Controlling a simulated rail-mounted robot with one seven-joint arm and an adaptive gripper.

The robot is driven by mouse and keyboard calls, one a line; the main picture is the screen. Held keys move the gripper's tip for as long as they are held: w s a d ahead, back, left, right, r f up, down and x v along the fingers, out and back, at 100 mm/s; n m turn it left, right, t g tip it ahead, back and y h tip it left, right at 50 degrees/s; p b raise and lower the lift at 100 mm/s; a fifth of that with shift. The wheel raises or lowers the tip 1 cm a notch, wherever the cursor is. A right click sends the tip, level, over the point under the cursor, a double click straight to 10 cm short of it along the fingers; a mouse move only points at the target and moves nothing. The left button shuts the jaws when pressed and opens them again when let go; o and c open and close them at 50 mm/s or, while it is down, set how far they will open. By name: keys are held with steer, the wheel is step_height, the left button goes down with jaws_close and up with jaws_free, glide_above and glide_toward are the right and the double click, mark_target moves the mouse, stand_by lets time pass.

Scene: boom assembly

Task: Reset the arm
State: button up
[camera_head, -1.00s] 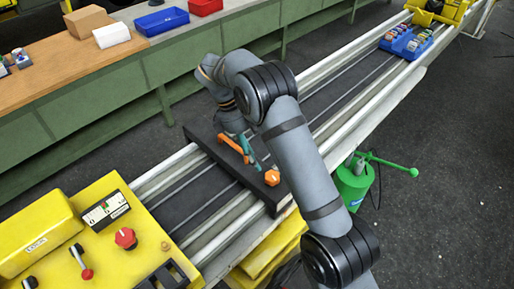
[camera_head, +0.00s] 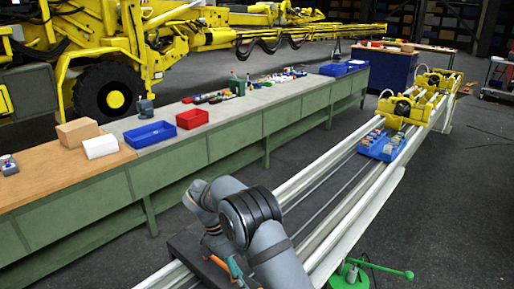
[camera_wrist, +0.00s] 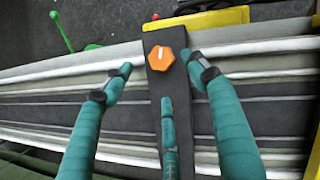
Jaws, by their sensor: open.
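My gripper (camera_wrist: 156,70) is open, with teal fingers spread and nothing between them. In the wrist view the fingers reach over a dark plate (camera_wrist: 198,100) that lies across the rails. An orange hexagonal knob (camera_wrist: 166,59) sits near the plate's far end, just ahead of the fingertips. Whether any finger touches the plate is unclear. In the head view my bent grey arm (camera_head: 262,232) hangs over the dark plate (camera_head: 186,246) at the bottom.
A long green bench (camera_head: 200,158) runs along the left, with blue (camera_head: 150,134) and red (camera_head: 192,118) bins. A blue tray (camera_head: 383,146) and yellow machinery (camera_head: 405,110) stand farther along the rails. A green stand (camera_head: 350,274) is right of the rails.

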steer(key=x, duration=0.8)
steer(key=shift+f, duration=0.3)
